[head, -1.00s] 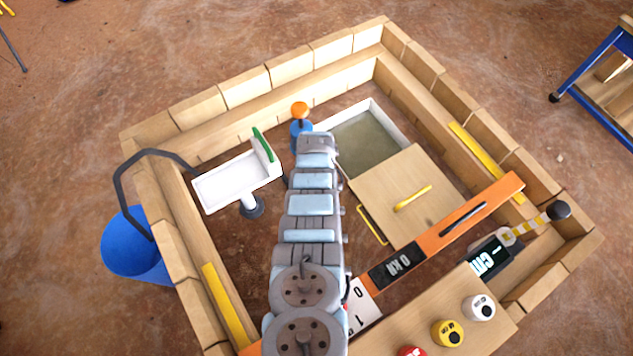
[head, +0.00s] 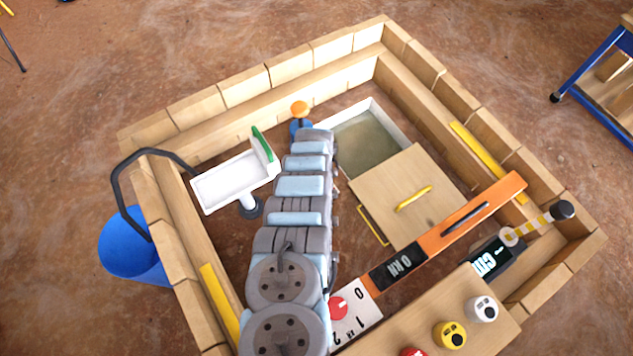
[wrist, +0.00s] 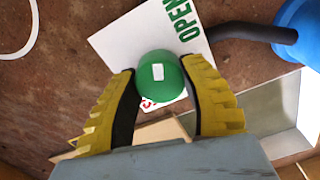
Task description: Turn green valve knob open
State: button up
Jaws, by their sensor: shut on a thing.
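The green valve knob (wrist: 161,86) is round, with a small white mark on its face. It shows in the wrist view, in front of a white sign (wrist: 150,38) with green "OPEN" lettering and a bit of red lettering low down. My gripper (wrist: 160,92) has its two yellow-backed black fingers on either side of the knob, shut on it. In the head view my arm covers the knob and my gripper.
A wooden frame (head: 250,88) rings the work area. A white basin with a green edge (head: 235,182) stands left of my arm, a wooden lid (head: 400,220) to its right. An orange bar (head: 450,232) crosses at front right. A blue bucket (head: 135,245) stands outside, left.

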jog(key=shift+m, duration=0.3)
dwell(0.4)
jog(key=o, duration=1.2)
jog(key=shift+o, duration=0.2)
jog(key=shift+w+d+r, duration=0.1)
jog(key=shift+w+r, duration=0.1)
jog(key=shift+r, duration=0.45)
jog(key=shift+s+r, duration=0.15)
jog(key=shift+r, duration=0.6)
notch_tip(320, 180, up, 9)
jog(key=shift+r, duration=0.1)
